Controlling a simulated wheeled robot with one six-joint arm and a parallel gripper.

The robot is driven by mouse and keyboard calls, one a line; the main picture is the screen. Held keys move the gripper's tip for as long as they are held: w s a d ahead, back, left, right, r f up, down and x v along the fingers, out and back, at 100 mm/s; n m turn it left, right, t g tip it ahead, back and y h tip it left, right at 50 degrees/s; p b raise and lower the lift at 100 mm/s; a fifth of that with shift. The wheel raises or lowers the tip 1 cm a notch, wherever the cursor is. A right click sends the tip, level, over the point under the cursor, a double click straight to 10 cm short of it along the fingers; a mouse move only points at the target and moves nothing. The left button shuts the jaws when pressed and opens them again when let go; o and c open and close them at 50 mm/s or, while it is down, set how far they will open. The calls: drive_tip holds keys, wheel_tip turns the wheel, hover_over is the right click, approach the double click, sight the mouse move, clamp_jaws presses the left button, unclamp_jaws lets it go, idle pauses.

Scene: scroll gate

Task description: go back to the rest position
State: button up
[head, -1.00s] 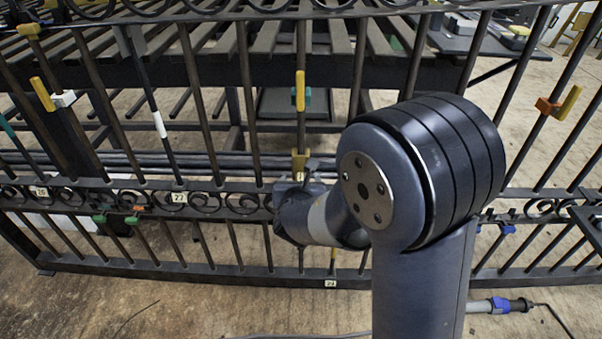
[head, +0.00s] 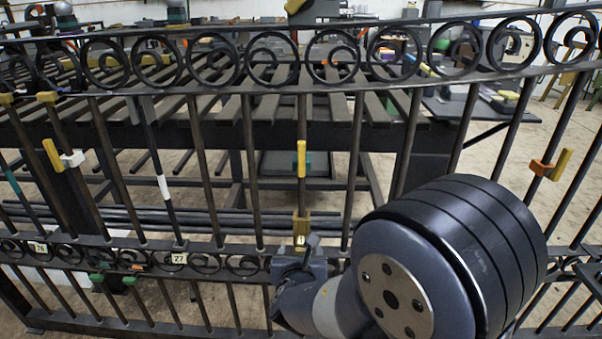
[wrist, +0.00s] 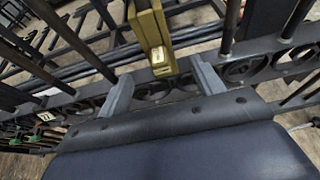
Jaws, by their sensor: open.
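My gripper (wrist: 162,70) is open, with its two grey fingers apart in the wrist view. A yellow block (wrist: 152,32) with a small pale label shows between the finger directions, with clear gaps on both sides. I cannot tell how far it is beyond the fingertips. In the head view the yellow block (head: 301,228) is on an upright bar of the dark iron gate (head: 252,150), just above the lower scroll row. My gripper (head: 304,250) is just below it there, partly hidden by my own arm. Nothing is seen held.
The gate spans the whole width. Orange and yellow pieces (head: 541,168) are on a bar at right; a white one (head: 73,159) is at left. A slatted bench (head: 330,100) stands behind.

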sight(302, 237)
drive_tip(key=b+x, duration=0.2)
drive_tip(key=x, duration=0.7)
drive_tip(key=shift+f, duration=0.15)
drive_tip(key=shift+w, duration=0.2)
drive_tip(key=shift+r, duration=0.25)
drive_tip(key=shift+f, duration=0.2)
